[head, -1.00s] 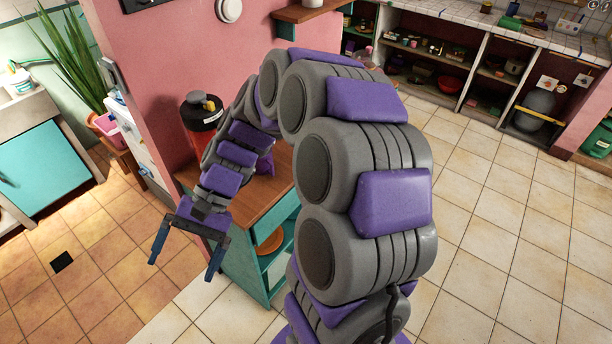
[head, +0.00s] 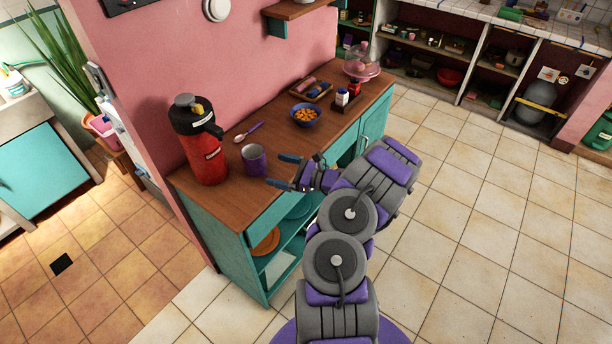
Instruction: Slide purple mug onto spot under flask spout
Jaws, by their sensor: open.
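The purple mug (head: 254,161) stands upright on the wooden counter top, just right of the flask. The flask (head: 205,150) is red and black with a grey cap and stands at the counter's left end. Its dark spout (head: 211,129) points right, towards the mug's side. The mug is beside the flask, apart from it and a little to the right of the spout. My gripper (head: 279,170) is open and empty, right of the mug at the counter's front edge, with its fingers pointing left towards the mug. I cannot tell whether a fingertip touches it.
A purple spoon (head: 249,131) lies behind the mug. A blue bowl of orange food (head: 306,115), a small tray (head: 312,89), a white bottle (head: 342,97) and a glass-domed stand (head: 361,68) are farther right. The pink wall (head: 150,80) stands behind the counter (head: 225,203).

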